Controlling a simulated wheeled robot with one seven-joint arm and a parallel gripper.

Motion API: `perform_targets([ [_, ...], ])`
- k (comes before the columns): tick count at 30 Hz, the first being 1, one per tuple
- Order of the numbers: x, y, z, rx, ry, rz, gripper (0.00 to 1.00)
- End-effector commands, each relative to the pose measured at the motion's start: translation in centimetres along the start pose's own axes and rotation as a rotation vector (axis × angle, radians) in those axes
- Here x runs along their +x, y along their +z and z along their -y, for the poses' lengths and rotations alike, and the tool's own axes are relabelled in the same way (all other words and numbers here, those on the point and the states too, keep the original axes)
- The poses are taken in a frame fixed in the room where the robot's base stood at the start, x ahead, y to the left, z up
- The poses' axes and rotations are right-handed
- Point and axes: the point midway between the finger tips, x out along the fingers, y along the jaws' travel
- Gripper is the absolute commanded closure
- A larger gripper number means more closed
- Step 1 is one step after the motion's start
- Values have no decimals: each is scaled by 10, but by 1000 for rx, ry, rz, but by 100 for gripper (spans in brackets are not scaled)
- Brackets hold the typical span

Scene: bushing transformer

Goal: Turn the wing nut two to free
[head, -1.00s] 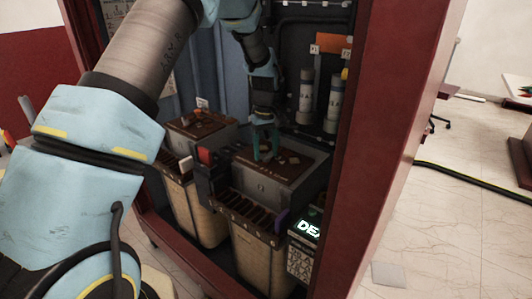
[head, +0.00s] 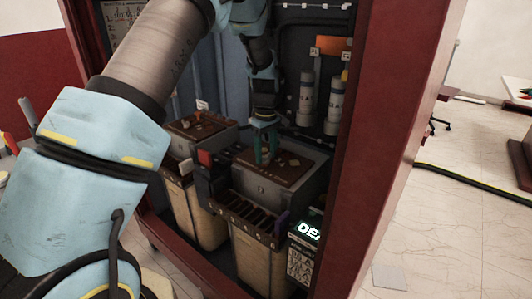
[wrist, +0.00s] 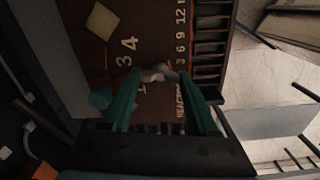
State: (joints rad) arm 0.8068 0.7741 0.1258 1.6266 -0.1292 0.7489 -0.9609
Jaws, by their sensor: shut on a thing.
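My gripper (head: 265,157) points down onto the brown top plate (head: 300,173) of the right-hand transformer box in the cabinet. In the wrist view its two green fingers (wrist: 157,78) stand on either side of a small pale metal wing nut (wrist: 155,72) and are shut on it. The wing nut sits on the brown plate, near printed numbers. The fingers hide it in the head view, and its lower part cannot be made out.
A second transformer box (head: 202,130) stands to the left. Grey cylinders (head: 306,98) rise behind on the right. The red cabinet frame (head: 385,130) borders the right side. A lit display (head: 309,230) stands at the front right. My arm fills the left foreground.

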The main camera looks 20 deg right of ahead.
Motion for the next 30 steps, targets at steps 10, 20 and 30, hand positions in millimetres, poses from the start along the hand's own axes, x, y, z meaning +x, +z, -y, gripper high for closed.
perform_targets([
  [10,0,0,0,1,1,0,18],
  [20,-1,0,0,2,1,0,10],
  [30,-49,0,-1,3,5,-3,10],
])
